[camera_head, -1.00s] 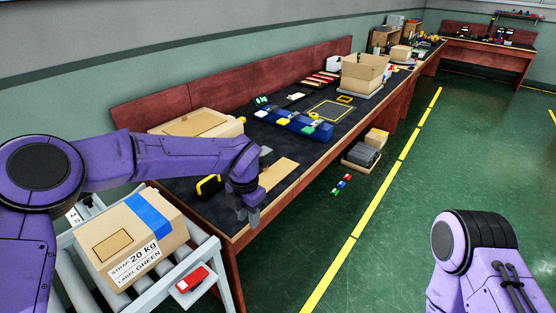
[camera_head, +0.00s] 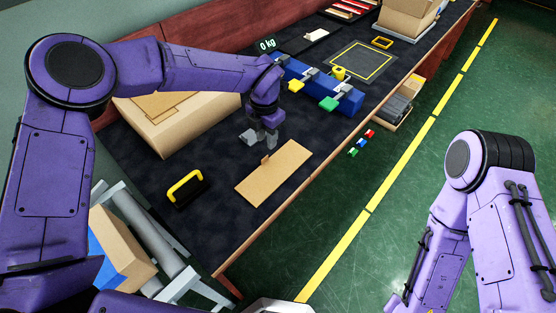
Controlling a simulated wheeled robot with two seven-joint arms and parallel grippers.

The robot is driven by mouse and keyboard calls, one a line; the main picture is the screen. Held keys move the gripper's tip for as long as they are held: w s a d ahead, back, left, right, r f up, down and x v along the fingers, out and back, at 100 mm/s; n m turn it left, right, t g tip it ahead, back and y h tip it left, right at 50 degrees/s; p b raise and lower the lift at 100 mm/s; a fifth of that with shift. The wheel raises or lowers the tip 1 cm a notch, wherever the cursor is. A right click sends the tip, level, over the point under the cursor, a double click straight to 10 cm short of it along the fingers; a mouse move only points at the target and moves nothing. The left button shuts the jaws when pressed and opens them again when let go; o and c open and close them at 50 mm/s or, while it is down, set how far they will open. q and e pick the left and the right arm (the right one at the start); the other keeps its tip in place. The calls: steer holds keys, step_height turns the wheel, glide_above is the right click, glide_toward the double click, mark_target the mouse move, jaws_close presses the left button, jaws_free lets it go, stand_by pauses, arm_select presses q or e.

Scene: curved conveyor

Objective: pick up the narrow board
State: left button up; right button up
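A flat tan board (camera_head: 274,174) lies on the dark table top near its front edge, with a small tab on its far long side. I take it to be the narrow board. My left gripper (camera_head: 259,138) is above the table just beyond the board, pointing down. Its grey fingers look spread, with nothing seen between them, and it appears apart from the board. My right arm comes in at the right, but its gripper is out of view.
A black block with a yellow handle (camera_head: 187,187) sits left of the board. A large cardboard box (camera_head: 178,122) is behind it. A blue rack (camera_head: 318,85) with coloured pieces stands farther along the table. A carton (camera_head: 122,245) rests on rollers at lower left.

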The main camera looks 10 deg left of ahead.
mark_target(275, 168)
arm_select(q)
steer(key=shift+s+a+f, duration=0.1)
steer(key=shift+s+f, duration=0.15)
steer(key=shift+f, duration=0.25)
steer(key=shift+s+a+f, duration=0.1)
steer(key=shift+s+f, duration=0.1)
steer(key=shift+f, duration=0.25)
step_height(275, 168, down, 6)
steer(key=shift+w+r+p, duration=0.1)
steer(key=shift+r+p, duration=0.1)
steer(key=shift+p, duration=0.75)
jaws_close()
arm_select(e)
step_height(275, 168, up, 2)
steer(key=shift+s, duration=0.15)
